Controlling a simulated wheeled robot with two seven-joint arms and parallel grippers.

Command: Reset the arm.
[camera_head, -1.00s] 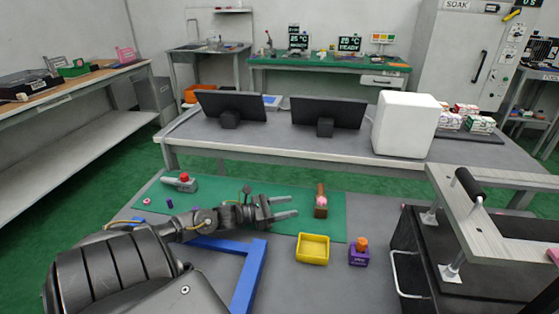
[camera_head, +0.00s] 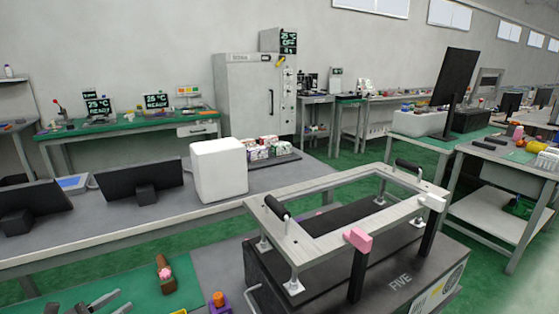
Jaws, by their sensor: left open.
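My left gripper (camera_head: 117,302) is at the bottom left, open and empty, its fingers pointing right. A black box marked FIVE (camera_head: 400,280) stands at front right. It carries a grey metal frame (camera_head: 320,240) with two black handles (camera_head: 277,207). A black post with a pink block on top (camera_head: 357,240) and another with a white block (camera_head: 432,202) stand at the frame. My right gripper is not in view.
A purple block with an orange top (camera_head: 218,299) stands right of the mat. Behind are a bench with two dark monitors (camera_head: 140,180), a white box (camera_head: 219,170) and several small cartons (camera_head: 268,148). Another workbench (camera_head: 510,165) stands at the right.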

